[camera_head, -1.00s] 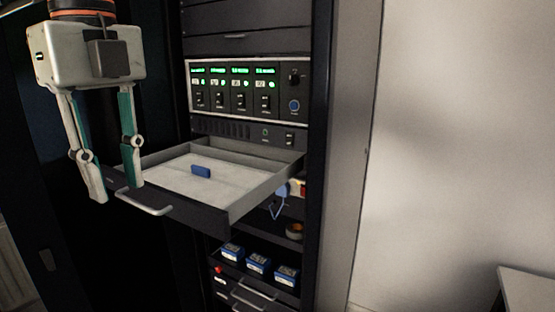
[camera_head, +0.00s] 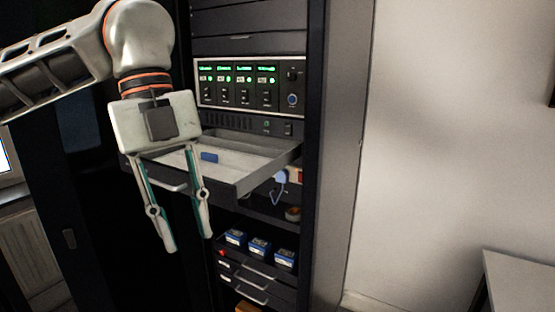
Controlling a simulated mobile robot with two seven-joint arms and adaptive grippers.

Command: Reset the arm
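My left arm (camera_head: 60,70) comes in from the left, and its gripper (camera_head: 190,243) hangs with the fingers pointing down. The two fingers are apart with nothing between them, so it is open and empty. It is in front of the open drawer (camera_head: 262,178) of the rack and covers part of the drawer's front and left side. A small blue block (camera_head: 209,157) lies on the pale drawer floor, behind the gripper. My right gripper is not in view.
A control panel (camera_head: 250,84) with green displays sits above the drawer. Several blue-and-white boxes (camera_head: 260,247) stand on a lower shelf. A blue looped item (camera_head: 280,178) hangs right of the drawer. A pale table corner (camera_head: 515,280) is at lower right.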

